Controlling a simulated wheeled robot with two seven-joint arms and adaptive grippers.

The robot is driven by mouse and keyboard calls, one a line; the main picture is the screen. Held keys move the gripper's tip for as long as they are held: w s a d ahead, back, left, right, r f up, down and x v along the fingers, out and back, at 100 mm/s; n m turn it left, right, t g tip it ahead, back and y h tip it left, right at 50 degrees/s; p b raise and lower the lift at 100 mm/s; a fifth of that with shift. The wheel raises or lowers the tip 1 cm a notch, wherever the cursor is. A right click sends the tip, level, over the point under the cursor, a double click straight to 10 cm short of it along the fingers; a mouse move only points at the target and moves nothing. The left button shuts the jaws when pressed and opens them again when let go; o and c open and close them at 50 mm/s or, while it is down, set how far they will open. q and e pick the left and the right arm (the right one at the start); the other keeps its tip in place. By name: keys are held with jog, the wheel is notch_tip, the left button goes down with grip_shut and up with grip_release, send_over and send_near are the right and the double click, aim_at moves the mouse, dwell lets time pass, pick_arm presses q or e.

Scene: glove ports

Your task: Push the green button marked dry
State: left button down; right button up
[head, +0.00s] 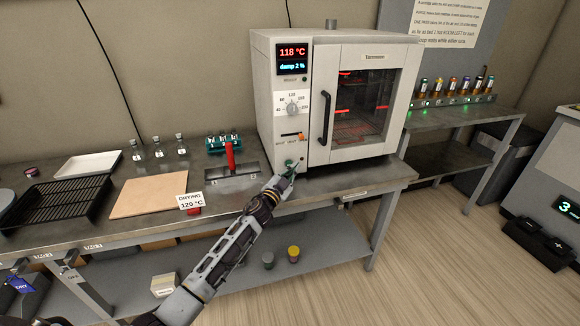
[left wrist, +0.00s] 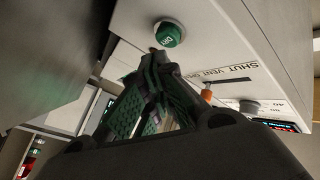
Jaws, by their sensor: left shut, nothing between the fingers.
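The green button (head: 289,164) sits low on the front panel of the white drying oven (head: 279,68). In the left wrist view the green button (left wrist: 169,34) carries white lettering and stands out from the panel. My left gripper (head: 291,174) is shut and empty, its fingertips just below the button in the head view. In the left wrist view the fingertips (left wrist: 160,62) point toward the button and look close to it; I cannot tell whether they touch. The oven display reads 118 °C and damp 2 %. My right gripper is not in view.
An orange slider (head: 290,135), a dial (head: 292,104) and the door handle (head: 325,118) are near the button. A red-handled device (head: 230,155), a tan board (head: 150,195) and a black rack (head: 58,202) stand left on the bench.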

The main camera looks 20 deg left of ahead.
pick_arm(q)
jog(key=shift+s+d+p, duration=0.3)
jog(key=shift+s+d, duration=0.3)
jog(key=shift+s, duration=0.3)
jog(key=shift+s+d+p, duration=0.15)
jog(key=shift+s+d, duration=0.4)
jog(key=shift+s, duration=0.25)
jog(key=shift+s+d+p, duration=0.15)
jog(key=shift+s+d, duration=0.35)
jog(key=shift+s, duration=0.3)
